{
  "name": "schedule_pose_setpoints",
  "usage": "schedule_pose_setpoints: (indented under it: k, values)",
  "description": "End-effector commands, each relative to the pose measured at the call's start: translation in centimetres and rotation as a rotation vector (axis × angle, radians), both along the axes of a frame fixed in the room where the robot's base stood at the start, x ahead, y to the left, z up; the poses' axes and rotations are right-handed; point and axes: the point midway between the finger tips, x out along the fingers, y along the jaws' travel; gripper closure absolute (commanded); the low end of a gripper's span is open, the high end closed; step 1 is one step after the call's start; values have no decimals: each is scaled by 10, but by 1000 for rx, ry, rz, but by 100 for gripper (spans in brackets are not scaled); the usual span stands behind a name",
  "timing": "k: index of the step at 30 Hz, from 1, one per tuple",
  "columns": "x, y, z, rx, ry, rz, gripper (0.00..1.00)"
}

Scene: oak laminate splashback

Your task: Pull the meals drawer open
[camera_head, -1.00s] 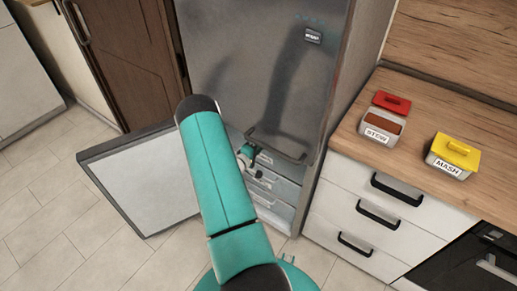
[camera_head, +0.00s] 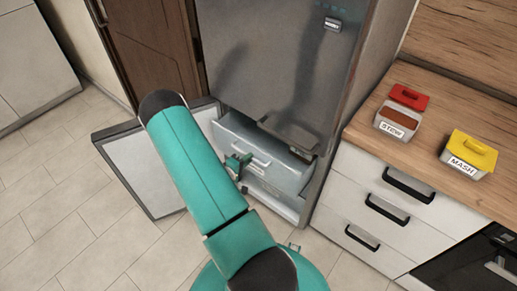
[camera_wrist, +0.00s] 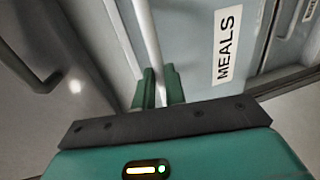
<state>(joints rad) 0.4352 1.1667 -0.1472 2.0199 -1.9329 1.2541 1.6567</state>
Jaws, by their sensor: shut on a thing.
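The meals drawer (camera_head: 279,165) is a pale translucent freezer drawer that sticks out from the lower part of the fridge. In the wrist view its front (camera_wrist: 197,40) carries a white label reading MEALS (camera_wrist: 227,45). A light bar handle (camera_wrist: 146,30) runs along that front. My gripper (camera_wrist: 158,88) is shut on the handle, with a green finger on either side of it. In the head view my gripper (camera_head: 237,163) is at the left part of the drawer front, and my arm hides some of the area in front of it.
The lower freezer door (camera_head: 150,170) stands open at the left. Another drawer (camera_head: 275,201) sits below the meals drawer. A white cabinet (camera_head: 372,200) stands at the right, with a STEW container (camera_head: 398,122) and a MASH container (camera_head: 468,155) on its counter. Tiled floor is clear at the left.

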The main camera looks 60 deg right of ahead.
Motion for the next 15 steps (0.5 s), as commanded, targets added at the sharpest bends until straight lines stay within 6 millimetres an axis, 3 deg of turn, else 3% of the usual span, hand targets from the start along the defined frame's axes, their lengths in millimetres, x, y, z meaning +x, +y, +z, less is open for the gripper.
schedule_pose_setpoints:
  k: [6,15]
  values:
    - [8,47,0,-1,1,3,100]
    - [13,78,0,-1,0,1,100]
